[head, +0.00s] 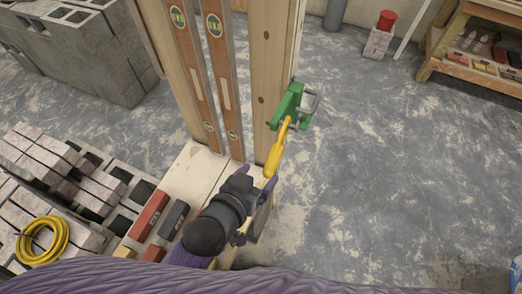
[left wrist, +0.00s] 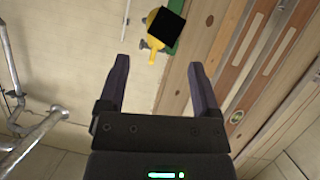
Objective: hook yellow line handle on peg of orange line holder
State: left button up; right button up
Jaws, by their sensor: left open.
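In the left wrist view the yellow handle (left wrist: 152,57) shows beyond and between the fingers, partly covered by a black square, with the green holder (left wrist: 176,46) behind. My left gripper (head: 265,194) is open at the handle's lower end; it also shows open in the left wrist view (left wrist: 158,62). My right gripper is out of view.
Two wooden levels (head: 218,70) stand against boards left of the post (head: 270,75). Blocks (head: 60,165), a yellow coil (head: 42,240) and a red bar (head: 149,215) lie at left. A shelf (head: 470,68) stands at back right.

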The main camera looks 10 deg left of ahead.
aim_at(273, 156)
pick_arm(q)
jog(key=x, duration=0.3)
jog(key=shift+w+d+f+b, duration=0.2)
jog(key=shift+f+b, duration=0.1)
jog(key=shift+b, duration=0.1)
jog(key=x, duration=0.3)
jog(key=shift+f+b, duration=0.1)
jog(key=shift+b, duration=0.25)
jog(key=shift+w+d+f, duration=0.1)
jog(key=shift+w+d, duration=0.1)
jog(key=shift+w, duration=0.25)
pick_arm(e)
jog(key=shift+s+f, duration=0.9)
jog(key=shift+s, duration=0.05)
pick_arm(q)
grip_shut()
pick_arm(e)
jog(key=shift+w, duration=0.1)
pick_arm(q)
jog(key=shift+w+d+r+p, duration=0.15)
jog(key=shift+w+r+p, duration=0.35)
jog(key=shift+r, duration=0.1)
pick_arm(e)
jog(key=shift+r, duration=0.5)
